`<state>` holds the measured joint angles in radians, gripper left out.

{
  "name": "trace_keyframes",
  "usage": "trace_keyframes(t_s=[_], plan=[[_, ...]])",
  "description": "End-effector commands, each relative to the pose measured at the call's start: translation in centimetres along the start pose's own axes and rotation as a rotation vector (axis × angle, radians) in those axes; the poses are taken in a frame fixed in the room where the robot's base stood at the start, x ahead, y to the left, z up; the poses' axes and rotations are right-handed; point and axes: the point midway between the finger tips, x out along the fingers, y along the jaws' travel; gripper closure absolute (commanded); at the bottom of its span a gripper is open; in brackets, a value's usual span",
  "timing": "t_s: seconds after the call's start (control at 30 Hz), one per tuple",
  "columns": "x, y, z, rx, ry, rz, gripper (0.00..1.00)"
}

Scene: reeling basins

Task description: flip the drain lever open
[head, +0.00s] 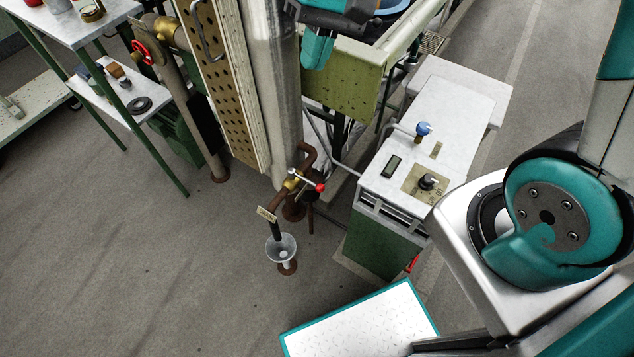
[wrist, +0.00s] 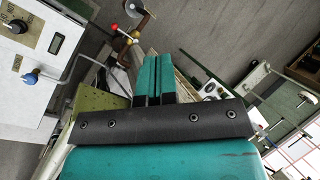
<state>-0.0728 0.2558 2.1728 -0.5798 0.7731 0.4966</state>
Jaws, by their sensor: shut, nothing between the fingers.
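The drain lever (head: 307,180) is a thin bar with a red ball at one end and a pale end opposite, on a brass valve (head: 292,183) in a rusty pipe near the floor. It lies crosswise to the pipe. In the wrist view its red ball (wrist: 115,27) shows beyond my fingertips. A funnel (head: 281,246) stands below the pipe's outlet. My gripper (head: 317,62) is at the top of the head view, above and apart from the lever. In the wrist view its teal fingers (wrist: 152,58) are shut and empty, pointing toward the valve area.
A white-topped cabinet (head: 465,120) with a knob and blue-capped fitting stands right of the pipe. A steel column (head: 270,90) and perforated panel (head: 222,85) rise behind the valve. A green basin side (head: 345,75) is beside my gripper. The floor (head: 150,270) at left is clear.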

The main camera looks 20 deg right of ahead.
Motion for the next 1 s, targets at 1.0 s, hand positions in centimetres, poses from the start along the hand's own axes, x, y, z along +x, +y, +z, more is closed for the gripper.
trace_keyframes(t_s=[1.0], plan=[[26.8, 20.8, -17.0, 0.978, -0.28, -0.061, 1.0]])
